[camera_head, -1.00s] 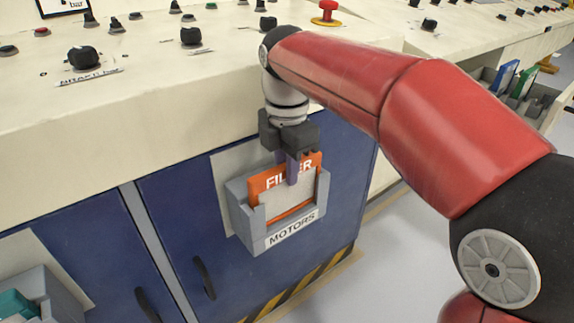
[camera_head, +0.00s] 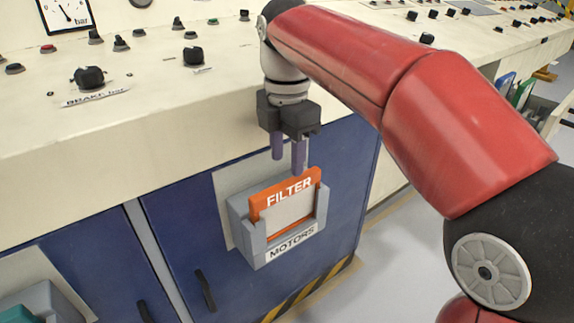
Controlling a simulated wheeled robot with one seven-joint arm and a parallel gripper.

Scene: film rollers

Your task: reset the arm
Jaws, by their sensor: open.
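My gripper (camera_head: 288,160) hangs from my red arm in front of the console edge, with two purple fingers pointing down. It is open and empty, the fingers apart. Just below it, an orange card labelled FILTER (camera_head: 288,190) stands in a grey holder labelled MOTORS (camera_head: 257,243). The holder is fixed to the blue cabinet door. The fingertips are close to the top edge of the card; the nearer one seems just above it, but I cannot tell the exact gap.
The cream console (camera_head: 140,130) with knobs and a gauge (camera_head: 66,14) lies behind my gripper. Another grey holder (camera_head: 50,300) is at the lower left. Coloured cards (camera_head: 507,85) stand in a rack at the right. Floor (camera_head: 395,260) is clear right of the cabinet.

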